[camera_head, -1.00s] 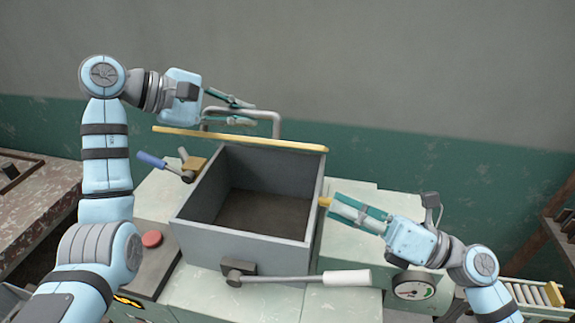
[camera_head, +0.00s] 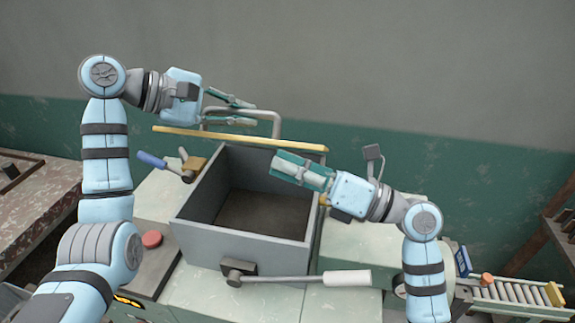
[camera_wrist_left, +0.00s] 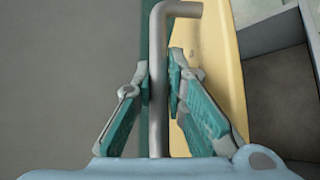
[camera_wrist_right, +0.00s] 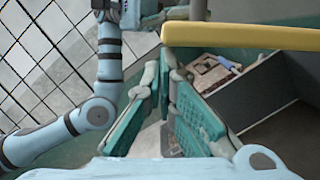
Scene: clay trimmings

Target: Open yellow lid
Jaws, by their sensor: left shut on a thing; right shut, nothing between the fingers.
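The yellow lid (camera_head: 240,139) stands edge-on and upright at the back of the open grey box (camera_head: 245,251). A grey bar handle (camera_head: 277,122) is on the lid's far side. My left gripper (camera_head: 252,113) is shut on this handle; in the left wrist view the handle (camera_wrist_left: 158,90) runs between its fingers, beside the yellow lid face (camera_wrist_left: 220,60). My right gripper (camera_head: 274,166) is shut and empty above the box's right part. The lid's yellow edge (camera_wrist_right: 240,37) crosses the top of the right wrist view. The box's inside is visible and looks empty.
A white-gripped lever (camera_head: 345,278) sticks out at the box's front. A blue-handled lever (camera_head: 151,160) is at its left. A red button (camera_head: 152,239) sits at front left. A roller conveyor (camera_head: 515,293) is at the right. A wall closes the back.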

